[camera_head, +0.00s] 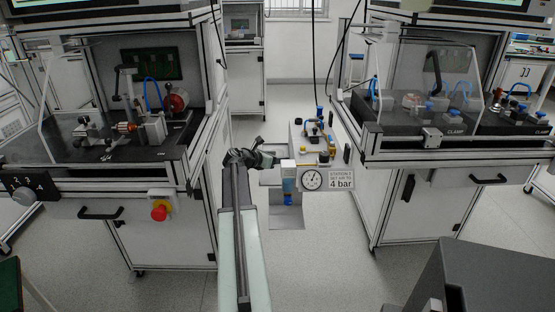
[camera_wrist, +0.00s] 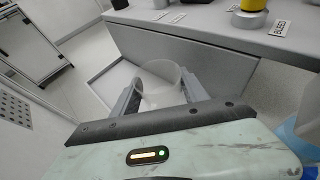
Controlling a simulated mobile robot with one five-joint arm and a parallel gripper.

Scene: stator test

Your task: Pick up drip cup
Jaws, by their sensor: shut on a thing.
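The drip cup (camera_wrist: 161,72), a translucent whitish cup, stands out in the wrist view between the two fingers of my gripper (camera_wrist: 160,92). The fingers are shut on its sides. The cup is over or on a grey tray-like ledge (camera_wrist: 98,84) below the white station top; whether it touches the ledge I cannot tell. In the head view my gripper (camera_head: 262,158) is at the end of my outstretched arm, beside the white station. I cannot make out the cup there.
The white station (camera_head: 312,132) carries valves, a gauge (camera_head: 312,180) and a "4 bar" sign (camera_head: 341,180). A blue-bowled filter unit (camera_head: 288,185) hangs over a grey tray (camera_head: 286,218). Benches stand left (camera_head: 110,170) and right (camera_head: 440,150). A yellow-based knob (camera_wrist: 249,18) and BLEED label (camera_wrist: 281,27) are close.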

